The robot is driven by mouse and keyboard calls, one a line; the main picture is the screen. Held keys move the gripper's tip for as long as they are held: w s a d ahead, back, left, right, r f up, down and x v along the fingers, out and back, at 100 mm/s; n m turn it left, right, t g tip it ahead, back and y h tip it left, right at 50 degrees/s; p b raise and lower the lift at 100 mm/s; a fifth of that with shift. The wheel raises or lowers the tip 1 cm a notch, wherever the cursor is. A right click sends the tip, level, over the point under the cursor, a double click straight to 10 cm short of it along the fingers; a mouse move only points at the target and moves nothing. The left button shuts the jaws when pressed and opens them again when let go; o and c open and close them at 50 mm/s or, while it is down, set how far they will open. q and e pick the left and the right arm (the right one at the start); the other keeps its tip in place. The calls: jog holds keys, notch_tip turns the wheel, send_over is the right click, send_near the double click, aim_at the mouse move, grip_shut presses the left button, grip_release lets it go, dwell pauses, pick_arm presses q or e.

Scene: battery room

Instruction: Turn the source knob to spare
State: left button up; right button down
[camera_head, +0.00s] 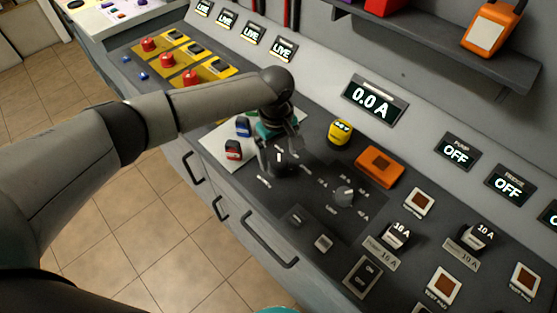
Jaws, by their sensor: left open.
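My left gripper (279,151) reaches in from the left over the dark bench panel, fingers pointing down and open. A black knob (280,158) with a white pointer line shows between and just beneath the fingers; it appears to be the source knob. Its labels are too small or covered to read, so its setting cannot be told. Whether the fingers touch the knob cannot be told. A second, grey knob (344,196) with several ampere labels around it sits to the right. My right gripper is not in view.
A white plate (213,142) with red and blue pieces lies left of the gripper. A yellow device (340,132) and an orange box (379,167) stand behind right. Breakers, test pads and a shelf (443,50) are further right. Drawer handles line the bench front.

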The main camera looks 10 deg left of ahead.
pick_arm(q)
jog(key=shift+f, duration=1.2)
